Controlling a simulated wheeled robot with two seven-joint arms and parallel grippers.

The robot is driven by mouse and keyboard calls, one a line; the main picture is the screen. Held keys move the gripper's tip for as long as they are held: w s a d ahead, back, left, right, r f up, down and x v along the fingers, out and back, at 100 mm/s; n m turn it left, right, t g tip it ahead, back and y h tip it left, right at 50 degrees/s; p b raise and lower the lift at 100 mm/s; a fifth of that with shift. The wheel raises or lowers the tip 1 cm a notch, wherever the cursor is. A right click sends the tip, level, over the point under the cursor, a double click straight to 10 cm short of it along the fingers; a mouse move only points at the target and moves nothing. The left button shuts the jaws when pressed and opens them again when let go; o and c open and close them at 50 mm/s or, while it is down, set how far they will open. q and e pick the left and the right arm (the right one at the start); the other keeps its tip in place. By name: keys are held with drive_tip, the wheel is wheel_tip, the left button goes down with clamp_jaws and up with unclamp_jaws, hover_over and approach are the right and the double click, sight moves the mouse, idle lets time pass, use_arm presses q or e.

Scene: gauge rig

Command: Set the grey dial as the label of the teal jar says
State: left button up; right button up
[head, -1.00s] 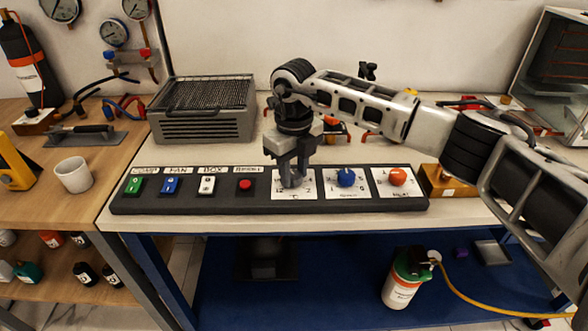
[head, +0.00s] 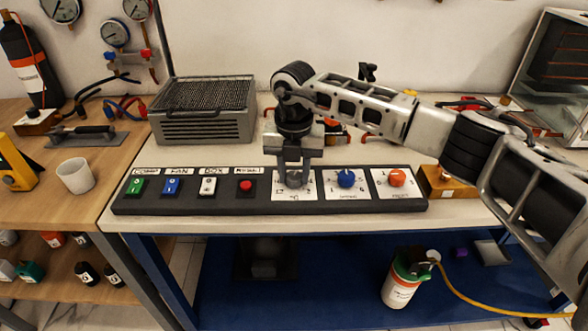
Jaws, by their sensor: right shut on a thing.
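The grey dial (head: 295,182) sits on a white numbered plate, left of the blue dial, on the dark control panel (head: 218,207). My right gripper (head: 293,173) points down over it and is shut on it. The fingers hide most of the dial, so its pointer setting cannot be read. A small teal jar (head: 28,271) lies on the shelf at the lower left; its label is too small to read. My left gripper is not in view.
A blue dial (head: 346,179) and an orange dial (head: 397,178) are close on the right. Green, blue and white switches and a red button (head: 246,185) are on the left. A grey vented box (head: 204,112) stands behind the panel.

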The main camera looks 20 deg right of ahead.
sight(294, 175)
drive_tip(key=shift+w+r+m, duration=0.1)
drive_tip(key=shift+m, duration=0.4)
drive_tip(key=o, duration=1)
wheel_tip(294, 175, up, 16)
drive_tip(key=shift+f+b, duration=0.1)
drive_tip(key=shift+b, duration=0.5)
